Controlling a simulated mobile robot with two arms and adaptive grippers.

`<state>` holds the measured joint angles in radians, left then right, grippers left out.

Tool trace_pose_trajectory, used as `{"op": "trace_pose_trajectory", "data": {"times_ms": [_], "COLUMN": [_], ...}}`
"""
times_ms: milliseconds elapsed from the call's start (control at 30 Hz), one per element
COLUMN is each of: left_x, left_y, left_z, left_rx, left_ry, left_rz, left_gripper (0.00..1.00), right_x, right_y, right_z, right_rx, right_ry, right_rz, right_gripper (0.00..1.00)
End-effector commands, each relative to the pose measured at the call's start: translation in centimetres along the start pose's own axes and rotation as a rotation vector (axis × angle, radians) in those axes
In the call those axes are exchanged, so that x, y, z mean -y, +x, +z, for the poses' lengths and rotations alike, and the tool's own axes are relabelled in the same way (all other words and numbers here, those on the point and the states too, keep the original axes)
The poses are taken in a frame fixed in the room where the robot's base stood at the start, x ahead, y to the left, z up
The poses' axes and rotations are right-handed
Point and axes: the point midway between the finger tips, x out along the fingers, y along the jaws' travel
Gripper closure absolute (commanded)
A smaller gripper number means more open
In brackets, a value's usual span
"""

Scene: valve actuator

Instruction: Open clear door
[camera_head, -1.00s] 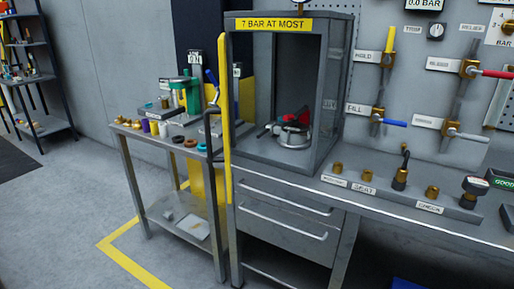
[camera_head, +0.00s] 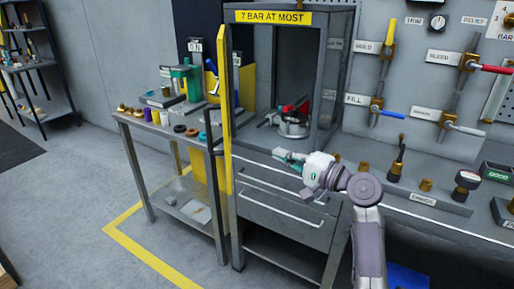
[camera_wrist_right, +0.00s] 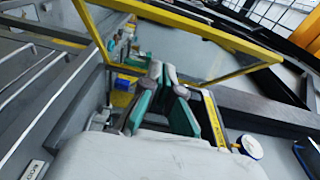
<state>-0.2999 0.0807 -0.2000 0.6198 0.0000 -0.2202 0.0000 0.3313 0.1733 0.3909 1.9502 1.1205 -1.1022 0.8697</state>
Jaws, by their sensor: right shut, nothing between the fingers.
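The clear door has a yellow frame (camera_head: 226,110) and is hinged at the left of the grey cabinet (camera_head: 340,85). In the head view it shows nearly edge-on, swung out, and the cabinet front is uncovered. A dark handle (camera_head: 211,125) sits on its left face. In the right wrist view the yellow frame (camera_wrist_right: 215,37) and see-through pane cross the top. My right gripper (camera_head: 277,155) is shut and empty, in front of the cabinet opening's lower edge, right of the door and apart from it. Its teal-padded fingers show in the wrist view (camera_wrist_right: 163,75). My left gripper is out of view.
A red-and-silver device (camera_head: 292,120) sits inside the cabinet. Drawers with bar handles (camera_head: 280,212) are below. A side table (camera_head: 170,140) with small parts stands left, behind the door. Valves and fittings (camera_head: 397,160) line the right. Floor in front is clear.

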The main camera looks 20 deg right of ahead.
Motion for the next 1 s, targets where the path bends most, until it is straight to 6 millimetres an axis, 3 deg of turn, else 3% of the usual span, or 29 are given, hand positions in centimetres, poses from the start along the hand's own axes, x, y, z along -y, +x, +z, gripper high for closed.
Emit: {"op": "trace_pose_trajectory", "data": {"times_ms": [500, 700, 1000], "left_x": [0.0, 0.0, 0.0], "left_y": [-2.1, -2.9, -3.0], "left_z": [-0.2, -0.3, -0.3], "left_rx": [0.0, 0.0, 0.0], "left_ry": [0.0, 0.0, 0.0], "left_rz": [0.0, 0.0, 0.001], "left_gripper": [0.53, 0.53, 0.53], "right_x": [0.1, 0.0, -0.2], "right_y": [10.1, 11.7, 12.2], "right_z": [0.5, 2.3, 2.8], "right_rx": [0.002, -0.001, -0.002], "right_ry": [0.003, 0.001, -0.001], "right_rz": [0.001, 0.002, 0.003], "right_gripper": [1.0, 1.0, 1.0]}}
